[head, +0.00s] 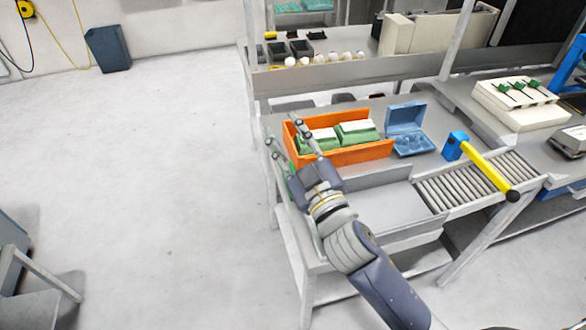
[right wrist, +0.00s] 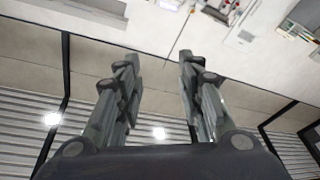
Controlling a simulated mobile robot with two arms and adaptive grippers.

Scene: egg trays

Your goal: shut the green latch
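I cannot make out for sure which part is the green latch. Two green cartons (head: 356,133) with white tops lie in the orange crate (head: 345,158) on the table. My left gripper is out of view.
A blue carton (head: 408,117) stands open right of the crate. A blue post with a yellow handle (head: 485,168) rises beside the rollers (head: 468,183). A shelf (head: 365,69) with white eggs runs behind. The floor at left is mostly clear.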

